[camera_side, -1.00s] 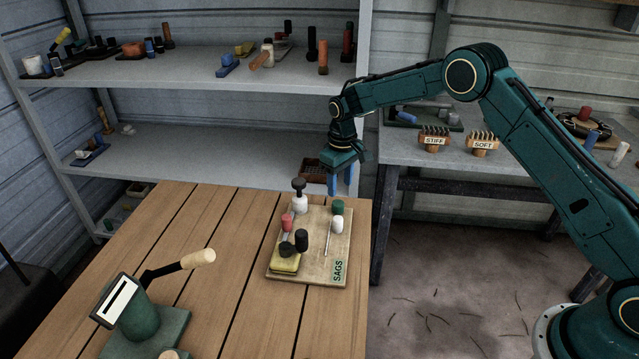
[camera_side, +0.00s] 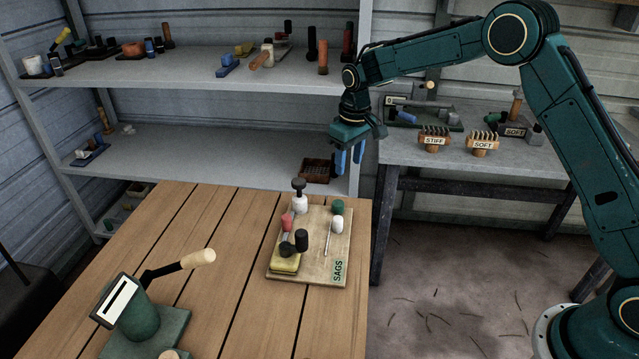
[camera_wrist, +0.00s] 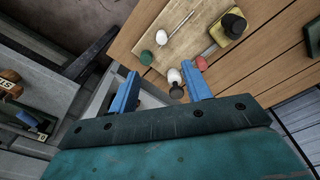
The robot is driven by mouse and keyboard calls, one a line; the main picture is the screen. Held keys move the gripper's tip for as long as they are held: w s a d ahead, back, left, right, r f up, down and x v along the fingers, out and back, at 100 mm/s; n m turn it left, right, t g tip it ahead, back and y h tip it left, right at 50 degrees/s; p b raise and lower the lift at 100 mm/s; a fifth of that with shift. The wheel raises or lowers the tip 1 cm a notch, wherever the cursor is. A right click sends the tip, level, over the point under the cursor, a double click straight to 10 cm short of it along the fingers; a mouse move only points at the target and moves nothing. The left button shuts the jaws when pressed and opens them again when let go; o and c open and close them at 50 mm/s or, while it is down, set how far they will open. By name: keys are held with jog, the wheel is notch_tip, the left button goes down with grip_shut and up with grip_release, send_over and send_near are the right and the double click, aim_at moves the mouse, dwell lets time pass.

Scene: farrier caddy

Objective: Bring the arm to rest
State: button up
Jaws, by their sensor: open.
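My gripper (camera_side: 349,160) is a teal block with two blue fingers pointing down. It is open and empty, in the air behind the wooden table's far right corner, in front of the shelf's right post. In the wrist view my gripper (camera_wrist: 160,88) shows its two blue fingers spread apart, with nothing held between them. The SAGS board (camera_side: 312,269) lies on the table in front of and below it, bearing several small items. The board also shows in the wrist view (camera_wrist: 190,20).
The table (camera_side: 215,285) carries a green stand with a cream-handled tool (camera_side: 140,320) at front left. Grey shelves (camera_side: 220,150) stand behind. A grey bench (camera_side: 470,160) with STIFF (camera_side: 434,141) and SOFT (camera_side: 483,145) brushes is at right. A white bottle with a dark top (camera_side: 299,197) stands at the board's far edge.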

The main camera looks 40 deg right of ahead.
jog(key=s+r+m+t, duration=0.1)
jog(key=s+r+t, duration=0.1)
jog(key=s+r, duration=1.6)
jog(key=s+m+t, duration=0.1)
jog(key=s+t, duration=0.1)
jog(key=s, duration=1.9)
jog(key=shift+d+f+t, duration=0.25)
jog(key=shift+d+t, duration=0.15)
